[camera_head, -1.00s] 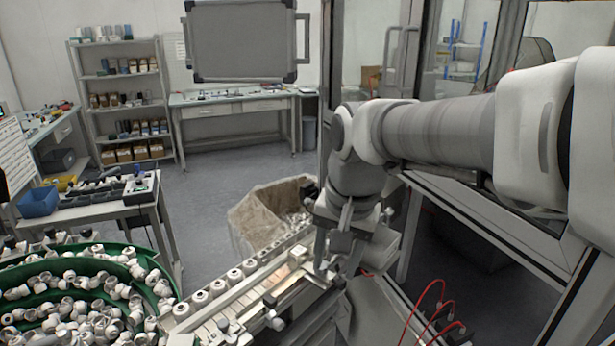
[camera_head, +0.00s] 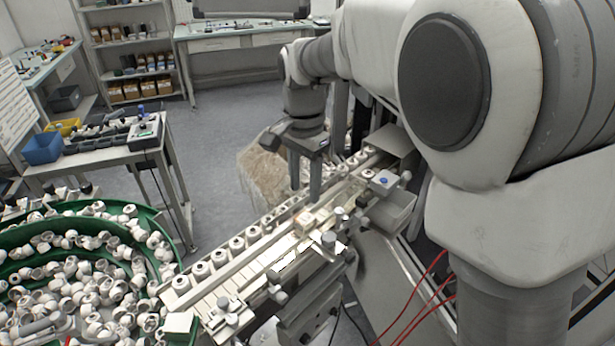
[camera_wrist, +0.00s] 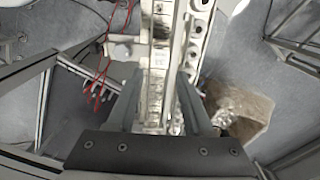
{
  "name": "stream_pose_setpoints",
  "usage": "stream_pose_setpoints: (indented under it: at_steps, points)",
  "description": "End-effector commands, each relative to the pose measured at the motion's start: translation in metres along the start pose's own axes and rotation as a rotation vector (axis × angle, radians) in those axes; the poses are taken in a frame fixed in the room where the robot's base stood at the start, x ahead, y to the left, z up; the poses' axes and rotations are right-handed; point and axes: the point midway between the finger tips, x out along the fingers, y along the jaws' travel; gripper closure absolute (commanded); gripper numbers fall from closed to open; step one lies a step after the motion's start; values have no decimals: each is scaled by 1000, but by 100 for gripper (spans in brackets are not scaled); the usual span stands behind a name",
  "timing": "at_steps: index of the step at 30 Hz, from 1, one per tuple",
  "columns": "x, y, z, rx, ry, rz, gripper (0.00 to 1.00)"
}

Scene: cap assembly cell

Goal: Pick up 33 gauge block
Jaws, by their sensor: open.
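My gripper (camera_head: 304,192) is open above the conveyor line in the head view, fingers pointing down. In the wrist view its two fingers (camera_wrist: 161,78) stand apart on either side of a pale segmented track (camera_wrist: 155,100), with nothing visibly held between them. A small tan-and-white block (camera_head: 304,222) sits on the line just below the fingertips in the head view. I cannot read any number on it, so I cannot tell whether it is the 33 gauge block.
A row of white caps (camera_head: 219,256) runs along the line's far side. Clamps and knobs (camera_head: 328,238) stand on its near side. A green bowl (camera_head: 165,232) full of caps is at left. A lined bin (camera_head: 255,170) stands behind the line. Red hoses (camera_head: 432,268) hang at right.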

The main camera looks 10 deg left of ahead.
Motion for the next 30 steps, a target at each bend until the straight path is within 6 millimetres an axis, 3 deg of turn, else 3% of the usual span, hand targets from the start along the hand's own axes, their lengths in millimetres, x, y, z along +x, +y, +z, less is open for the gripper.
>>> stream_pose_setpoints:
  at_steps: [21, 30]
  points:
    - [71, 0, 0, -1, 0, 0, 49]
    - [82, 0, 0, 0, 0, 0, 49]
